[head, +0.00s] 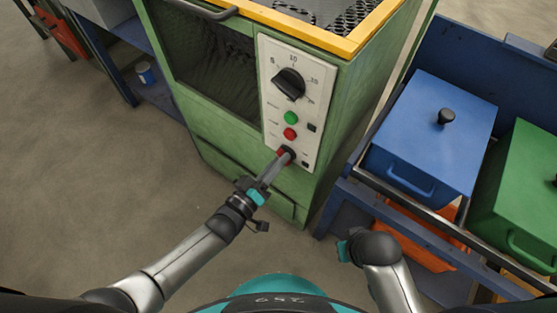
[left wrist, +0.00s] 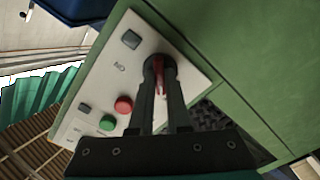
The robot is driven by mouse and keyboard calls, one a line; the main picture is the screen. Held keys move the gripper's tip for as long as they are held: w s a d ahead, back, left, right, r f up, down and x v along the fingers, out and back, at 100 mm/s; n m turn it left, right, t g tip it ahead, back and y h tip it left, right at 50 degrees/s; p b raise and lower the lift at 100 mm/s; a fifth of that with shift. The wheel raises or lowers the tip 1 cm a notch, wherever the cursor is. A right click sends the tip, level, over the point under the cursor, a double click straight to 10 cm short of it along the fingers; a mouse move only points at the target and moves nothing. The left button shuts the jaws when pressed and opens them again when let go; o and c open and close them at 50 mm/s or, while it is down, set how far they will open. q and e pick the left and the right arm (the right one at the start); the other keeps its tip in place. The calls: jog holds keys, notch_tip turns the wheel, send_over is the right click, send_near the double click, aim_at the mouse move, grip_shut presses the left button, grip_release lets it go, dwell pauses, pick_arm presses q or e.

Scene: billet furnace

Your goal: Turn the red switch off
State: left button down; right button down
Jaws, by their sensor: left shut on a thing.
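The red switch sits low on the white control panel (head: 306,72) of the green furnace. In the left wrist view the red switch (left wrist: 159,76) shows as a red lever on a dark round base, between my fingers. My left gripper (head: 284,156) reaches the switch, its fingers on either side of the lever and shut on it; it fills the middle of the left wrist view (left wrist: 160,90). The fingers hide part of the switch, and I cannot read its on or off marks. My right gripper is mostly hidden at the bottom of the head view, beside my right arm; its fingers do not show.
Above the switch are a red button (head: 290,133), a green button (head: 291,118) and a black dial (head: 289,83). A blue lidded box (head: 440,125) and a green box (head: 520,185) stand on a blue rack at right.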

pick_arm(q)
jog(key=c, duration=0.9)
grip_release()
pick_arm(e)
jog(key=shift+r, duration=0.1)
pick_arm(q)
jog(key=p+v, duration=0.3)
jog(key=v, duration=1.2)
jog(key=shift+s+a, duration=0.1)
jog(key=shift+a, duration=0.05)
pick_arm(e)
jog(key=s+d+f, duration=0.1)
jog(key=s+f, duration=0.2)
jog(key=f, duration=0.3)
jog(key=shift+s+d+f+g, duration=0.15)
jog(key=shift+d+f+g, duration=0.1)
jog(key=shift+f+g, duration=0.15)
jog(key=shift+r, duration=0.1)
